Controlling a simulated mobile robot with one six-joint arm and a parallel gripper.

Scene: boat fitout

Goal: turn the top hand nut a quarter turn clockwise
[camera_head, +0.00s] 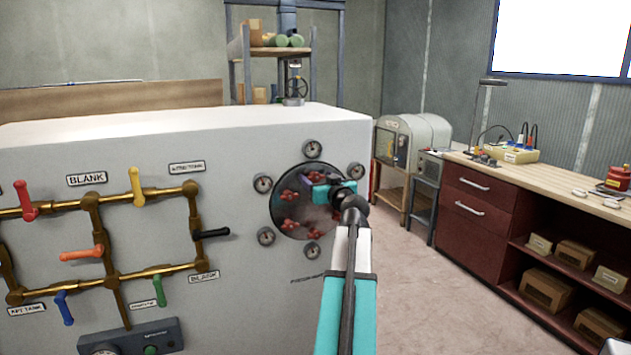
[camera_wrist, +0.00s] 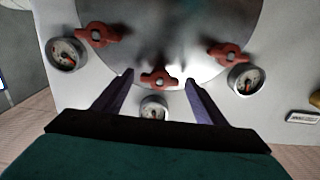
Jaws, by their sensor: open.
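The top hand nut (camera_wrist: 160,79) is a red winged nut at the rim of a round grey cover (camera_wrist: 172,40). In the wrist view it lies between my two dark purple fingers, nearer their tips, with a visible gap on each side. Its wings lie roughly level across the picture. My gripper (camera_wrist: 160,82) is open and empty. In the head view my gripper (camera_head: 309,180) is in front of the upper part of the cover (camera_head: 279,211) and partly hides it. Whether the fingers reach the nut's depth is unclear.
Two more red nuts (camera_wrist: 100,34) (camera_wrist: 228,55) flank the top one. Gauges surround the cover, with one gauge (camera_wrist: 153,110) just beyond the top nut. Brass pipes with coloured valve handles (camera_head: 137,187) are left on the white panel. A workbench (camera_head: 550,180) stands right, beyond open floor.

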